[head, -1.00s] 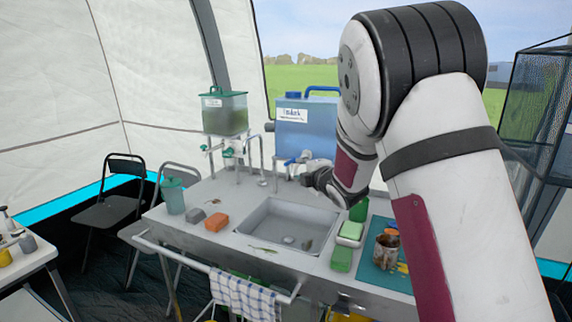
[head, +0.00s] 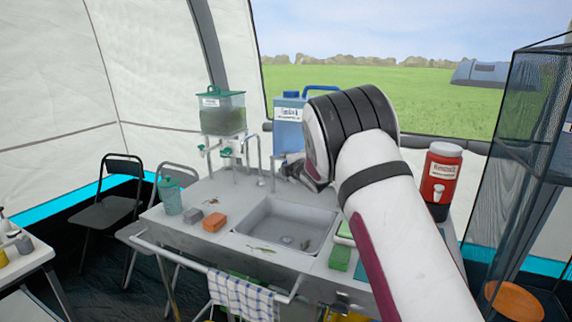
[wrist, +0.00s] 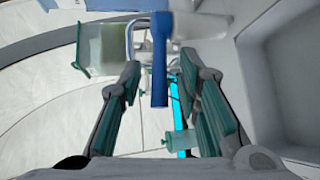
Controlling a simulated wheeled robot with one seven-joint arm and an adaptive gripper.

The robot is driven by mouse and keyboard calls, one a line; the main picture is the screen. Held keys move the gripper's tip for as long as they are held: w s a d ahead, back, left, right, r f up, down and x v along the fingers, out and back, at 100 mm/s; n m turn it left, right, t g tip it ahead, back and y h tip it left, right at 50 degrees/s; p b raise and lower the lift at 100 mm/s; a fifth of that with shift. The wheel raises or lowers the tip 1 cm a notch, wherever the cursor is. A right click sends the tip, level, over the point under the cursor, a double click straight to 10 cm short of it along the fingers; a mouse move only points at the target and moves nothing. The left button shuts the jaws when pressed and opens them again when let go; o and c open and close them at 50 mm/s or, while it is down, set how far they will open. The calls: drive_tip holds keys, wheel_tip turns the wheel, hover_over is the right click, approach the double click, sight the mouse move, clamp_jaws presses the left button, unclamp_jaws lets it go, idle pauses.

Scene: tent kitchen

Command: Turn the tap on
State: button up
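A blue tap lever (wrist: 159,75) shows in the wrist view, long and pointing toward me between my two fingers. The tap's pale body (wrist: 185,25) is behind it, partly cut off by the top edge. A blue water container (head: 288,135) with a white label stands at the back of the sink unit in the head view. My gripper (wrist: 158,72) is open around the lever, with visible gaps on both sides. In the head view, my gripper (head: 296,172) is in front of the container, largely hidden by my arm, and hides the tap.
The sink basin (head: 287,226) is below my gripper. A green-lidded tank (head: 222,116) and a thin metal faucet (head: 252,155) stand to the left. A red drink dispenser (head: 440,178) stands right of my arm.

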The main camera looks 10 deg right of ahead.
clamp_jaws()
drive_tip(key=shift+d, duration=0.1)
drive_tip(key=shift+s+d+n+g+y+b, duration=0.15)
drive_tip(key=shift+d+n+g+y, duration=0.1)
drive_tip(key=shift+n+y, duration=0.5)
drive_tip(key=shift+s+d+n+g+y+b, duration=0.1)
drive_tip(key=shift+d+n+g+y, duration=0.15)
drive_tip(key=shift+n+y, duration=0.45)
drive_tip(key=shift+s+d+n+g+y+b, duration=0.1)
drive_tip(key=shift+s+d+n+g+y, duration=0.25)
drive_tip(key=shift+y, duration=0.6)
drive_tip(key=shift+w+a, duration=0.15)
drive_tip(key=shift+w, duration=0.05)
unclamp_jaws()
